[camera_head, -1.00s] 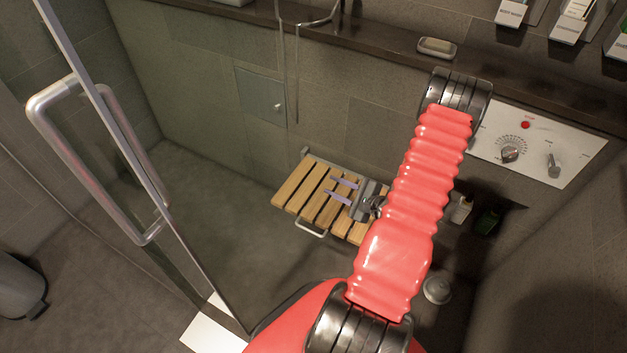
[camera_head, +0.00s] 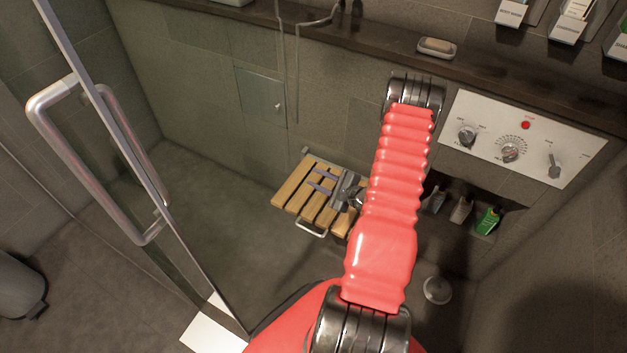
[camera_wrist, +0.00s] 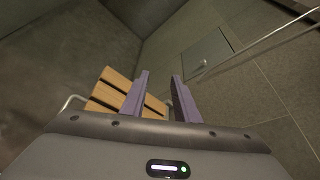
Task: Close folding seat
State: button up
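The folding seat (camera_head: 290,190) has wooden slats and is folded down, sticking out from the shower wall. A metal bar handle (camera_head: 311,229) shows at its front edge. My gripper (camera_head: 322,180) is over the slats, with its two purple fingers apart and nothing between them. In the wrist view the slats (camera_wrist: 117,85) lie beyond and left of my open gripper (camera_wrist: 160,76). I cannot tell whether the fingers touch the seat. My red arm and the gripper body hide the seat's right part.
A glass door with a metal handle (camera_head: 52,150) stands at the left. A control panel (camera_head: 520,138) with knobs is on the right wall, above a niche with several bottles (camera_head: 487,221). A dark ledge with a soap dish (camera_head: 437,47) runs above. The floor left of the seat is clear.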

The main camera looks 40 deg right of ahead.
jog(key=shift+c, duration=0.5)
grip_shut()
dwell(0.7)
jog(key=c, duration=0.6)
grip_release()
jog(key=o, duration=0.7)
jog(key=v, duration=1.4)
jog(key=shift+r, duration=0.2)
jog(key=shift+w, duration=0.1)
